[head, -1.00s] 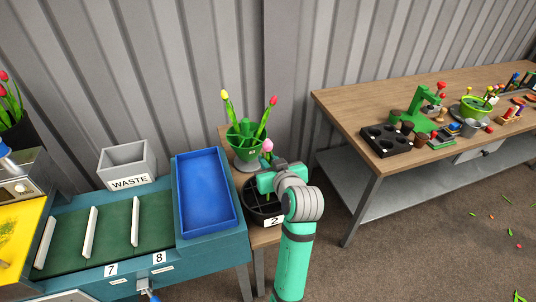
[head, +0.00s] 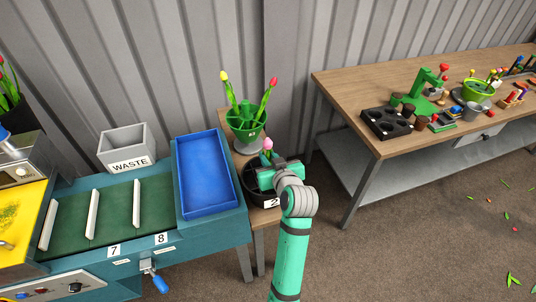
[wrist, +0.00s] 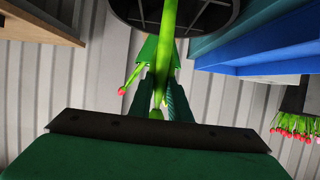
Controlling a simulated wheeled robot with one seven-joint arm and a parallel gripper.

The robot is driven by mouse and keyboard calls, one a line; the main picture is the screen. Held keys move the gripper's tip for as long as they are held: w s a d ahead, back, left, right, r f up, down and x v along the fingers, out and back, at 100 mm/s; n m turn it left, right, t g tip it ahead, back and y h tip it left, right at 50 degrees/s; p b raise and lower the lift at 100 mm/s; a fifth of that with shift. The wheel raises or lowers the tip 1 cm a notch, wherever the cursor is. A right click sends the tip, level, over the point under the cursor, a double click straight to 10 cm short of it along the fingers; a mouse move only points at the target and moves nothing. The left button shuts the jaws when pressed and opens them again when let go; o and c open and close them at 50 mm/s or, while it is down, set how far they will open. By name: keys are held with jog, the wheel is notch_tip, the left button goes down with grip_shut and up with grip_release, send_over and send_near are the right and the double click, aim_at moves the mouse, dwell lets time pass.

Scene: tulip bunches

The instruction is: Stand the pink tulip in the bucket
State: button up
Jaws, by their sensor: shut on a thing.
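The pink tulip (head: 268,143) is upright, its flower just above my gripper (head: 265,178). My gripper is shut on its green stem, which also shows in the wrist view (wrist: 170,45). The black bucket (head: 249,192), with a 2 label and inner dividers, stands below and behind my gripper. My gripper hides much of it in the head view. In the wrist view the stem runs from my fingers (wrist: 160,95) across the black bucket (wrist: 215,18). I cannot tell whether the stem's lower end is inside it.
A green pot (head: 246,133) with red and yellow tulips stands just behind the bucket. A blue tray (head: 208,178) and a grey waste bin (head: 126,146) are at left. A wooden table (head: 345,92) with tools is at right, with open floor before it.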

jog(key=o, duration=0.9)
jog(key=r+v, duration=0.1)
jog(key=v, duration=0.8)
jog(key=shift+r, duration=0.45)
dwell(1.0)
jog(key=shift+r, duration=0.1)
jog(key=s+d+r, duration=0.1)
jog(key=s+r, duration=0.2)
jog(key=r, duration=0.3)
jog(key=shift+s+r, duration=0.15)
jog(key=shift+s, duration=0.1)
dwell(0.6)
jog(key=shift+d, duration=0.1)
dwell(0.4)
